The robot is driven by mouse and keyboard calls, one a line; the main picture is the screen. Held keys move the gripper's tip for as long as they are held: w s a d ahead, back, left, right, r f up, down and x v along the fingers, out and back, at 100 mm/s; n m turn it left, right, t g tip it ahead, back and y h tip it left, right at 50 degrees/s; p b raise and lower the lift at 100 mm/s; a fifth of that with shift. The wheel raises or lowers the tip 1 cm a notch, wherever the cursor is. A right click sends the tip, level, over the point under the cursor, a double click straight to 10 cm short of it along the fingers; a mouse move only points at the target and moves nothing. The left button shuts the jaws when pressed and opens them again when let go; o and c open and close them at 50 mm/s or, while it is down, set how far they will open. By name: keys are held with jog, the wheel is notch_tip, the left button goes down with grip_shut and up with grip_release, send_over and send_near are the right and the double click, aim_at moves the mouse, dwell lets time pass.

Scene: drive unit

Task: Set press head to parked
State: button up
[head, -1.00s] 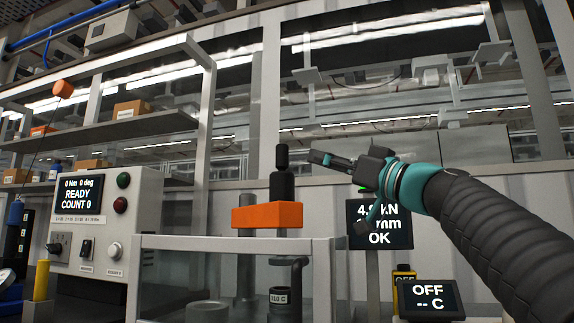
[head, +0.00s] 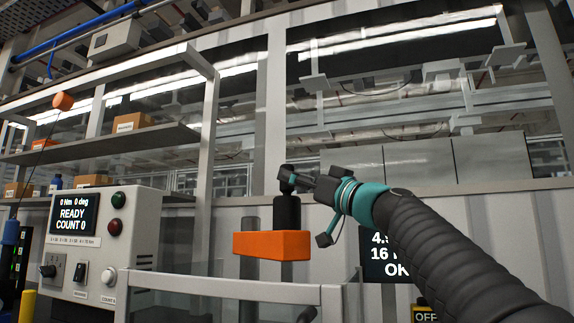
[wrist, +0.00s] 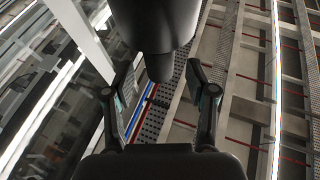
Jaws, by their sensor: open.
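The fingers are apart, with visible gaps on both sides. Whether either finger touches it, I cannot tell.
A clear guard with a grey frame (head: 225,287) stands in front, below the orange block. A control box (head: 110,240) reading READY, COUNT 0 is at left. A display (head: 385,257) reading OK is behind my arm. Shelves (head: 110,147) are at upper left.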

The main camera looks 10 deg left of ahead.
jog(key=shift+p+x, duration=0.6)
jog(key=shift+x, duration=1)
jog(key=shift+f, duration=0.1)
grip_shut()
